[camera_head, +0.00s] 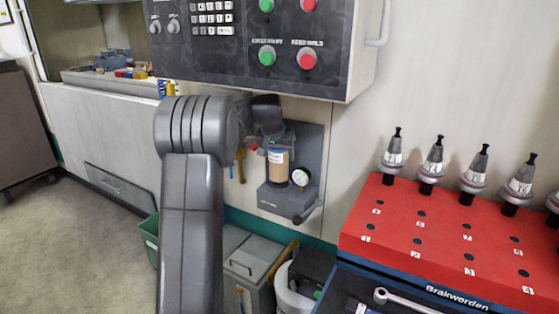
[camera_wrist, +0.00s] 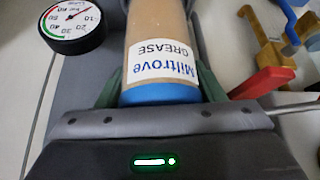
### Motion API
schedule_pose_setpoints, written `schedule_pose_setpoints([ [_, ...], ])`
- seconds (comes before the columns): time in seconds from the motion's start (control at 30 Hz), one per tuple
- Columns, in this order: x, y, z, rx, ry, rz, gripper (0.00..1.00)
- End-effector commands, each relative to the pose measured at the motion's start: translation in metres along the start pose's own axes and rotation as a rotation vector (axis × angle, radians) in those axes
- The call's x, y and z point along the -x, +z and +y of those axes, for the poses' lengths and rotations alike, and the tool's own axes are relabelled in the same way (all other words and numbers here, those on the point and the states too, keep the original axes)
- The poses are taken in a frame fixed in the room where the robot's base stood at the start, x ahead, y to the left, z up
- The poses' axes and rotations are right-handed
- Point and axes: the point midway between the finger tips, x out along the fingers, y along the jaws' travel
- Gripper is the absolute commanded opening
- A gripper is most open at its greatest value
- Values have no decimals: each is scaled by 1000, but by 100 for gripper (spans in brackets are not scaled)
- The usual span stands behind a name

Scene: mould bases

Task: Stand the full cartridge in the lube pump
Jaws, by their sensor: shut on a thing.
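The full cartridge (camera_head: 278,168) is a brown cylinder that stands upright over the grey lube pump (camera_head: 286,203) on the machine wall. Its lower end meets the pump's block; I cannot tell whether it is fully seated. In the wrist view the cartridge (camera_wrist: 165,35) shows a white "Miltrove GREASE" label and a blue end band nearest my gripper. My gripper (camera_head: 276,143) is shut on this upper end, with a finger on either side of the blue band in the wrist view (camera_wrist: 160,88). The pump's round gauge (camera_head: 300,177) sits beside the cartridge, on the right.
A control panel (camera_head: 250,40) with buttons overhangs my arm. A red rack (camera_head: 440,235) with several tool holders stands at the right. Grey bins (camera_head: 255,258) are below the pump. In the wrist view, a red handle (camera_wrist: 268,82) and yellow fitting (camera_wrist: 262,35) are close at right.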

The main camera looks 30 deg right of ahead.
Motion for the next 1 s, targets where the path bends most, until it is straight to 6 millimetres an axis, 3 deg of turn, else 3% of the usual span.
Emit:
schedule_pose_setpoints([
  [0.1,-14,8,0,0,0,3,25],
  [0.47,-15,9,0,0,0,4,25],
  [0.5,-16,10,0,0,0,2,66],
  [0.53,-16,9,0,0,0,2,71],
  [0.83,-15,9,0,0,0,2,71],
  [1.0,-1,5,-1,1,-1,2,71],
])
